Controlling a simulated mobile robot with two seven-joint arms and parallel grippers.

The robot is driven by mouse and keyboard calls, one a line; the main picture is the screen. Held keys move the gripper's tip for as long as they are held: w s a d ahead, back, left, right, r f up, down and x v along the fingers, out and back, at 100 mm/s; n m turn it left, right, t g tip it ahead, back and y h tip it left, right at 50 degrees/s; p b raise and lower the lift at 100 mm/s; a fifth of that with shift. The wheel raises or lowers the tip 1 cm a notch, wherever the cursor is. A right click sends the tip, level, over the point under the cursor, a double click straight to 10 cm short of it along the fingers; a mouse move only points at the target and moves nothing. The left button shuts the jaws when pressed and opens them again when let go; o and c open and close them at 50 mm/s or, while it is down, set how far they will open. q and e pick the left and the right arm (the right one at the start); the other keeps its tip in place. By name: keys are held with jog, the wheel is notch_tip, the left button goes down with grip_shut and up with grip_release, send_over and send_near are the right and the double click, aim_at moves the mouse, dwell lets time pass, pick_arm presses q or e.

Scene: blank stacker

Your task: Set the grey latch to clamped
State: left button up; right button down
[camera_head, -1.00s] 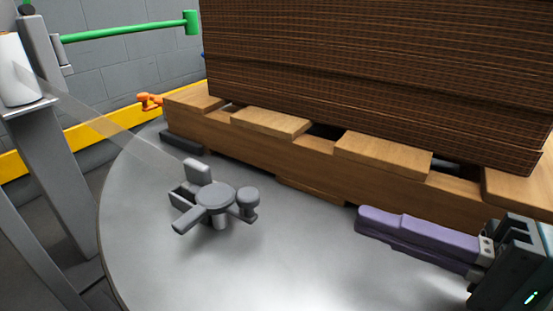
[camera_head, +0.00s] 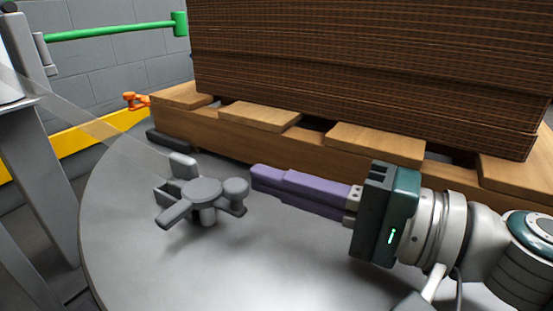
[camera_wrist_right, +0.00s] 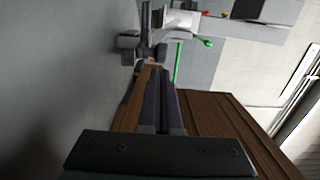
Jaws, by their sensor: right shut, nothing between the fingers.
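The grey latch (camera_head: 202,191) stands on the round grey table in the head view. It has a round hub, a flat arm toward the lower left, a knob (camera_head: 235,187) at the right and an upright plate (camera_head: 183,166) behind. In the right wrist view the latch (camera_wrist_right: 144,42) shows beyond the fingertips, partly hidden. My right gripper (camera_head: 254,177) is shut and empty, its purple fingers pointing left. The fingertips are close to the knob, just right of it; I cannot tell whether they touch. My left gripper is not in view.
The round table (camera_head: 120,240) is bare in front of the latch. A wooden pallet (camera_head: 260,136) with a tall brown stack (camera_head: 370,60) stands behind. An orange latch-like part (camera_head: 134,101) is at the pallet's far left corner. A green bar (camera_head: 110,31) is at upper left.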

jog(key=shift+s, duration=0.1)
jog(key=shift+s+a, duration=0.3)
jog(key=shift+s, duration=0.35)
jog(key=shift+s+a, duration=0.2)
jog(key=shift+s, duration=0.2)
jog(key=shift+w, duration=0.1)
